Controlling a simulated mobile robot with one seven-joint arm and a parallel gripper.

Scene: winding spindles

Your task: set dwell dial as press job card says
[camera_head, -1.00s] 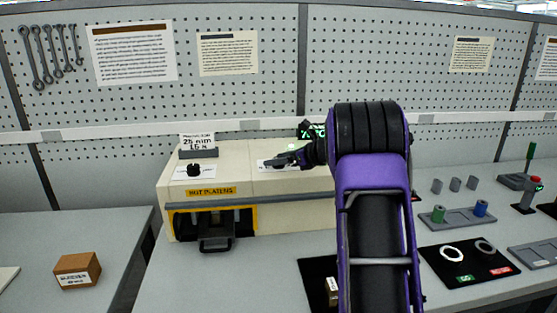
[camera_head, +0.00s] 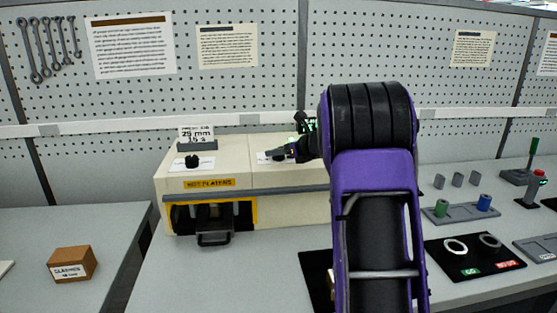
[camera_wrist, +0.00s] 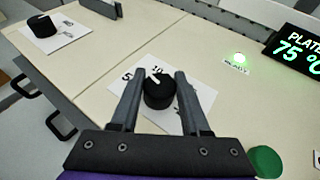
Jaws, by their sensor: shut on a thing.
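The dwell dial (camera_wrist: 158,95) is a round black knob on a white card with numbers, in the middle of the wrist view. Its white pointer mark points to the upper left, by the 10; the 5 is further left, and numbers at the right are partly hidden by a finger. My gripper (camera_wrist: 159,78) is shut on the dial, one finger on each side. In the head view my gripper (camera_head: 284,154) is at the machine's right top, hiding most of the dial. The press job card (camera_head: 196,134) stands at the machine's back left and reads 25 mm, 15 s.
The cream press (camera_head: 285,178) has a second black dial (camera_head: 192,161) on its left top. A green ready light (camera_wrist: 239,57), a display (camera_wrist: 296,50) reading 75 °C and a green button (camera_wrist: 266,162) sit right of the dwell dial. A box (camera_head: 73,264) lies at left.

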